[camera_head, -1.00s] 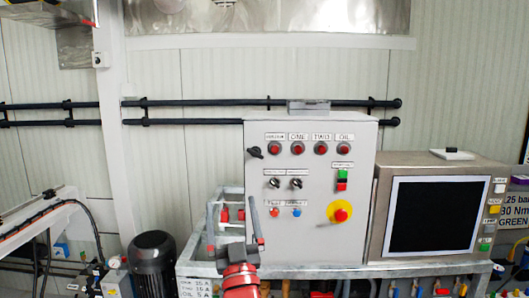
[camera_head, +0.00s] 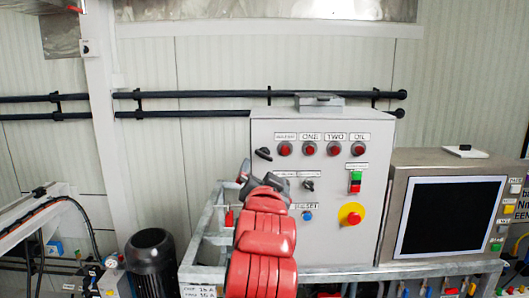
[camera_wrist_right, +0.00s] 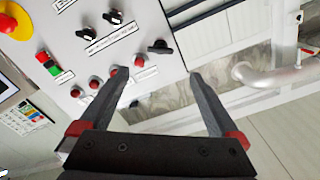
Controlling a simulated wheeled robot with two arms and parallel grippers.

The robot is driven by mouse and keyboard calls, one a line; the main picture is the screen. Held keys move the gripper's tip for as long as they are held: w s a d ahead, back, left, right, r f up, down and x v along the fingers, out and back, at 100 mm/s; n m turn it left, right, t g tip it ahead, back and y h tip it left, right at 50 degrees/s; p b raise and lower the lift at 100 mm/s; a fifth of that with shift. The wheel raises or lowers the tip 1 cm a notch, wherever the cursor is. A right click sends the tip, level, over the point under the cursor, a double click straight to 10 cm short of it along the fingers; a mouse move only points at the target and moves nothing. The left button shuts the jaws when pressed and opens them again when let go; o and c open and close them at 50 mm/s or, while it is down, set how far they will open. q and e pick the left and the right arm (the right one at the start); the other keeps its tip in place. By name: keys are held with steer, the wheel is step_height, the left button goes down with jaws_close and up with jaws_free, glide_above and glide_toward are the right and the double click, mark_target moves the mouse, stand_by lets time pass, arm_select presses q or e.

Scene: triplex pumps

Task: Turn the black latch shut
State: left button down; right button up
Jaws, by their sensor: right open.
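The black latch (camera_head: 263,154) sits at the upper left of the grey control cabinet's front (camera_head: 330,250), slightly tilted. It also shows in the right wrist view (camera_wrist_right: 160,46), at the cabinet's edge beyond my fingertips. My right gripper (camera_head: 258,174) is in front of the cabinet's left side, just below the latch in the head view. In the wrist view its two dark fingers (camera_wrist_right: 160,76) are spread apart with nothing between them. The fingers appear apart from the latch. My left gripper is not in view.
The cabinet carries red lamps (camera_head: 309,149), a black knob (camera_head: 308,185), a green-red switch (camera_head: 355,182) and a yellow-red emergency button (camera_head: 351,214). A monitor (camera_head: 450,218) stands at the right. A metal frame (camera_head: 205,245) and black motor (camera_head: 152,262) are at the left.

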mark_target(264, 156)
steer(key=w+p, duration=0.4)
steer(key=w, duration=0.6)
steer(key=shift+w+r, duration=0.1)
steer(key=shift+r, duration=0.05)
steer(key=shift+w+f, duration=0.2)
steer(key=shift+w, duration=0.45)
steer(key=shift+c, duration=0.3)
steer(key=c, duration=1.3)
steer(key=n+b, duration=0.1)
steer(key=b, duration=0.2)
steer(key=n+b, duration=0.2)
steer(key=b, duration=0.1)
steer(key=n+b, duration=0.1)
steer(key=b, duration=0.2)
steer(key=shift+f+n, duration=0.25)
steer(key=shift+n, duration=0.05)
steer(key=shift+r+n+b, duration=0.25)
steer(key=shift+n+b, duration=0.55)
steer(key=shift+b, duration=0.15)
steer(key=o, duration=1.4)
steer(key=shift+c, duration=0.2)
